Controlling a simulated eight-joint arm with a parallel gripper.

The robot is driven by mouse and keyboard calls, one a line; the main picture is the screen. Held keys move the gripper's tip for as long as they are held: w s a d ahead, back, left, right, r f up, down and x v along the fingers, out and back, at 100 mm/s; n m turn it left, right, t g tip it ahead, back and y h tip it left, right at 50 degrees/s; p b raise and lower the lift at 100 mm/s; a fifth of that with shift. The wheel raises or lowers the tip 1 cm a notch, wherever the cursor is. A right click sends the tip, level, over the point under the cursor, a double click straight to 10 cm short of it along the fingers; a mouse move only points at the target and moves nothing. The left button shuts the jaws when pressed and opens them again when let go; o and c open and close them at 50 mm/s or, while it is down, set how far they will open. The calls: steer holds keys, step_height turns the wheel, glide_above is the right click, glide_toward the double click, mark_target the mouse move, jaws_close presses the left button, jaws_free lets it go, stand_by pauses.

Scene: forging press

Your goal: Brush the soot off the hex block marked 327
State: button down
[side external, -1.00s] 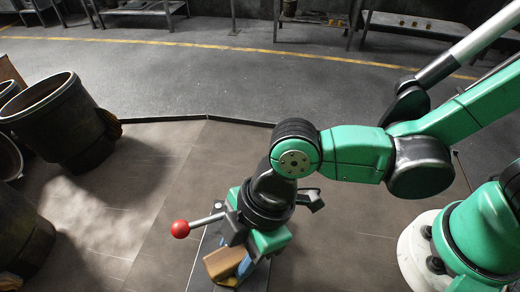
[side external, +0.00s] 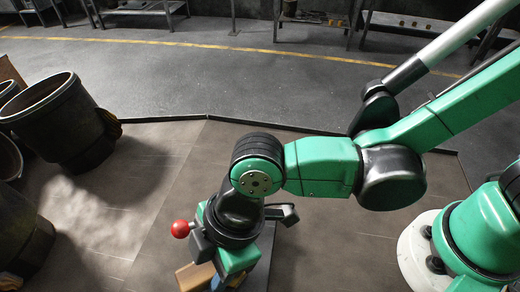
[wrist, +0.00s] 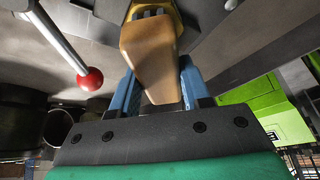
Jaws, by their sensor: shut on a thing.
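My gripper (wrist: 158,88) is shut on a tan wooden piece, which looks like the brush (wrist: 148,50). Its two blue fingers are on either side of the wood. In the side view my gripper (side external: 217,282) is low at the bottom edge, and part of the wooden brush (side external: 192,277) shows beside it. A yellow and dark part shows at the brush's far end in the wrist view, but I cannot make out bristles. I cannot pick out the hex block or the mark 327 in either view.
A lever with a red ball (side external: 180,229) stands close left of my wrist; the ball also shows in the wrist view (wrist: 91,80). Dark round bins (side external: 62,120) stand at the left. A lime-green machine part (wrist: 258,105) is at the right in the wrist view. Open floor lies behind.

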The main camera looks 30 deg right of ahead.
steer(key=shift+d, duration=0.1)
steer(key=shift+s+d+f, duration=0.1)
steer(key=shift+d, duration=1.65)
steer(key=shift+a, duration=1.85)
steer(key=shift+d, duration=1.85)
steer(key=shift+a, duration=0.1)
steer(key=shift+a, duration=0.85)
